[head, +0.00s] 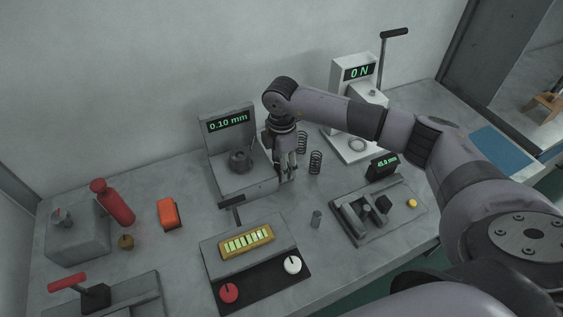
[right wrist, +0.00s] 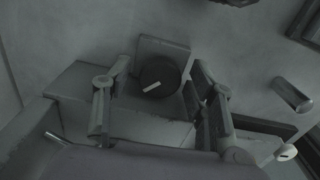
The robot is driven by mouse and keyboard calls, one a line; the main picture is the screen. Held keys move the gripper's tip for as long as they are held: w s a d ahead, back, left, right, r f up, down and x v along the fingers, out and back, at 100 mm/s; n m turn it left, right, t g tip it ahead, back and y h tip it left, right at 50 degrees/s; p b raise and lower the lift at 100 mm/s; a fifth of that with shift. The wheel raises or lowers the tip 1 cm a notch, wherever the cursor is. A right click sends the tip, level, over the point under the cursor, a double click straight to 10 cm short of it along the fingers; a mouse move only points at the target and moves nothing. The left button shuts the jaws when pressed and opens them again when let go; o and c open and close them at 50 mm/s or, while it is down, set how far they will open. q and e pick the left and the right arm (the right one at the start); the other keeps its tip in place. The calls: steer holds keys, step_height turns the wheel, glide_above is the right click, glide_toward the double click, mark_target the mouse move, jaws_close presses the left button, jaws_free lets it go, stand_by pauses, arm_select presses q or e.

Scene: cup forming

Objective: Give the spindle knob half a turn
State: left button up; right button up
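A grey gauge stand (head: 217,143) with a green "0.10 mm" readout is at the back centre of the bench. A dark round knob (head: 240,160) sits on its front part; I take this as the spindle knob. In the right wrist view a dark round knob (right wrist: 158,78) with a white pointer line shows between the fingers, apparently the same one. My right gripper (head: 288,172) points down just right of the stand. Its fingers are spread, with nothing held between them; contact with the knob is not visible. My left gripper is not in view.
Two dark springs (head: 315,162) stand right of the gripper. Behind is a white press (head: 350,118) reading "0 N". In front are a yellow-framed panel (head: 246,241), a small grey cylinder (head: 316,218) and a slide fixture (head: 376,214). A red bottle (head: 118,205) is at left.

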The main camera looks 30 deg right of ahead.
steer(key=c, duration=1)
steer(key=shift+f+n+b, duration=0.1)
steer(key=shift+n+b, duration=0.35)
steer(key=shift+n, duration=0.35)
steer(key=n+b, duration=0.1)
steer(key=n, duration=0.2)
steer(key=shift+r, duration=0.2)
steer(key=o, duration=1.1)
steer(key=shift+o, duration=0.2)
step_height(320, 180, up, 12)
